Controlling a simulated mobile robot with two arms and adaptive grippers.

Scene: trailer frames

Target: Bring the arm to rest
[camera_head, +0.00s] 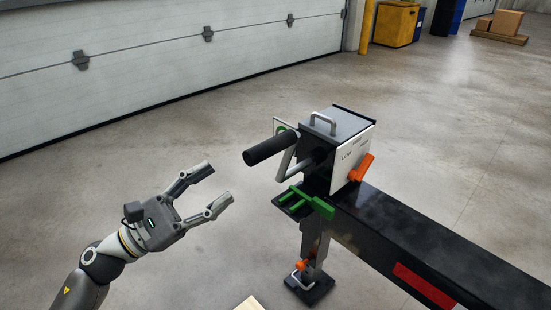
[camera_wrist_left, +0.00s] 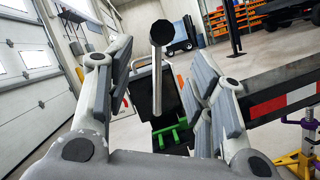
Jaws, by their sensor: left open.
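My left gripper (camera_head: 221,187) is open and empty in the head view. It stands in free air to the left of a grey box unit (camera_head: 338,130) at the end of a black beam. A black cylindrical handle (camera_head: 268,147) sticks out of this unit toward the gripper and is apart from the fingers. In the left wrist view the open fingers (camera_wrist_left: 160,85) frame the handle (camera_wrist_left: 161,33), which lies beyond them. My right gripper is not in view.
The black trailer beam (camera_head: 435,255) runs to the lower right. Green handles (camera_head: 308,202) and an orange lever (camera_head: 361,168) stick out near the unit. A support leg (camera_head: 310,275) stands on the floor below. The floor (camera_head: 130,160) left of my arm is clear up to the white door.

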